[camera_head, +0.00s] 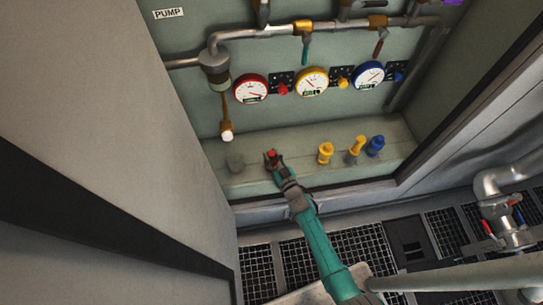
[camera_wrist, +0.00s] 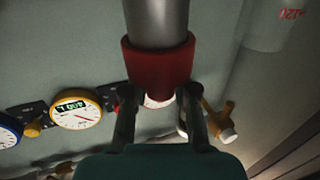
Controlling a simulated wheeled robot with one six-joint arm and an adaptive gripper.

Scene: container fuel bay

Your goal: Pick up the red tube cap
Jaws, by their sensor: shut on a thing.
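The red tube cap (camera_head: 272,153) is at the tip of my gripper (camera_head: 273,161), over the ledge below the gauges. In the wrist view, the red cap (camera_wrist: 158,68) sits between the two fingers of my gripper (camera_wrist: 160,95), which are shut on it. A grey cylinder (camera_wrist: 157,20) joins the red cap on the side away from my palm. I cannot tell whether the cap touches the ledge.
The ledge (camera_head: 300,173) also holds a yellow cap (camera_head: 325,153), another yellow piece (camera_head: 357,146) and a blue piece (camera_head: 376,146) to the right. A large grey panel (camera_head: 110,120) stands left of the bay.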

